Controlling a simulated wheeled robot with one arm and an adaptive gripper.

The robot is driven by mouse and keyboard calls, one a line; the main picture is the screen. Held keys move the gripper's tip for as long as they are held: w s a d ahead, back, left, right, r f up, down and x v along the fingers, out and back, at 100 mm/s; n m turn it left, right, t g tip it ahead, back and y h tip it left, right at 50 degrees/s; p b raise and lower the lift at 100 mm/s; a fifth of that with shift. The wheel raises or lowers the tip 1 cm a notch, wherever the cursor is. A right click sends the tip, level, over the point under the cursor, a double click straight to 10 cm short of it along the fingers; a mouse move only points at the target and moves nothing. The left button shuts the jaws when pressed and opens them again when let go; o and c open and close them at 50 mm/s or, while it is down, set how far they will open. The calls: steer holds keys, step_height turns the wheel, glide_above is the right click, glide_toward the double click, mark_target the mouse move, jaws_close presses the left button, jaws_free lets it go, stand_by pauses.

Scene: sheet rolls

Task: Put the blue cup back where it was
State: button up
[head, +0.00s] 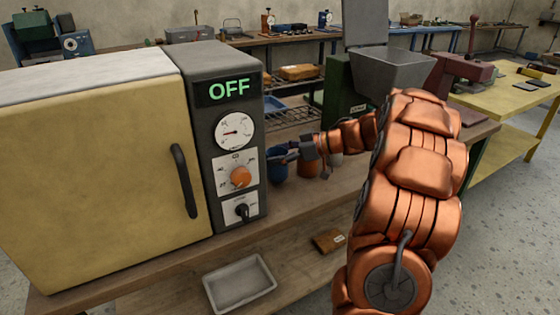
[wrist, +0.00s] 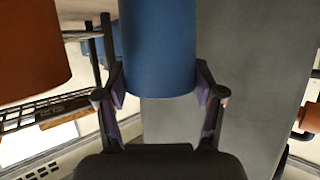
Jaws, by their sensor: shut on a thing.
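The blue cup (head: 279,172) is near the right side of the oven, above or on the wooden bench; I cannot tell whether its base touches the bench. My gripper (head: 286,157) reaches in from the right and is shut on the cup. In the wrist view the blue cup (wrist: 158,45) sits between my two fingers (wrist: 160,84), one pad on each side. Its far end is cut off by the top of the picture.
An orange cup (head: 308,168) stands just right of the blue one. The oven (head: 95,150), reading OFF, is shut at left. A wire rack (head: 288,112) and a green machine with a grey hopper (head: 392,70) stand behind. A tray (head: 240,284) is on the lower shelf.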

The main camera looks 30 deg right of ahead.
steer(key=shift+f, duration=1.15)
steer(key=shift+f, duration=0.15)
steer(key=o, duration=1.2)
steer(key=shift+c, duration=0.2)
steer(key=shift+s+d+r, duration=0.15)
steer(key=shift+d+r, duration=0.05)
steer(key=shift+r, duration=0.05)
steer(key=v, duration=1.1)
steer(key=shift+s, duration=0.3)
steer(key=shift+d+r, duration=0.1)
steer(key=shift+d, duration=0.05)
